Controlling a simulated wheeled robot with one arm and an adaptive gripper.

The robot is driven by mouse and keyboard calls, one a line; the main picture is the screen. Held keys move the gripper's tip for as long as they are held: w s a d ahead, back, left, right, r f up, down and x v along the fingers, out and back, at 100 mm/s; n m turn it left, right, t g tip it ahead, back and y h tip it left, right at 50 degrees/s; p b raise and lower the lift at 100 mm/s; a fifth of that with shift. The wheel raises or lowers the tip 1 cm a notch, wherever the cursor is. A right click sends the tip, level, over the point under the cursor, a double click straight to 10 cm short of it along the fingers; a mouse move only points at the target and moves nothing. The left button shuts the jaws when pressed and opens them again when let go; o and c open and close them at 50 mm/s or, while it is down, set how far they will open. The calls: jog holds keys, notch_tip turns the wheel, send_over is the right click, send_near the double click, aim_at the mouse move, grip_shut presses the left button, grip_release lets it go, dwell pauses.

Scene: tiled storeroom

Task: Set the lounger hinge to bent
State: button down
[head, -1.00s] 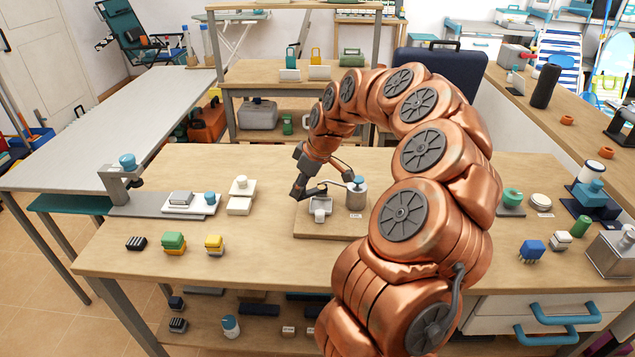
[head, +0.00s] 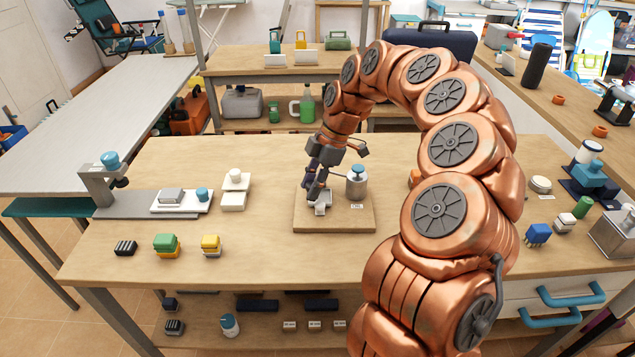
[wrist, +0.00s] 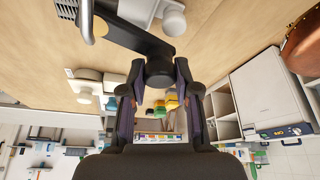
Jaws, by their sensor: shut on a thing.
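A wooden board (head: 345,222) lies on the workbench and carries a small light grey fixture (head: 322,208) and a metal canister (head: 357,185) with a blue knob. My gripper (head: 314,196) points down over the left part of the board and largely hides what it holds. In the wrist view, a dark lever with a round hub (wrist: 160,70) lies between the fingers of my gripper (wrist: 162,104). I take this lever to be the lounger hinge. A silver tube (wrist: 86,22) sits by its far end. The hinge angle is unclear in the head view.
White blocks (head: 234,202), a press-like stand (head: 103,185) and coloured blocks (head: 166,243) stand left of the board. My copper arm covers the bench to its right. The front middle of the bench is clear. A rear shelf (head: 280,75) stands behind.

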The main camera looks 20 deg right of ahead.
jog(key=shift+s, duration=0.15)
dwell(0.3)
jog(key=c, duration=0.8)
grip_release()
jog(key=shift+d, duration=0.1)
jog(key=shift+v, duration=6.05)
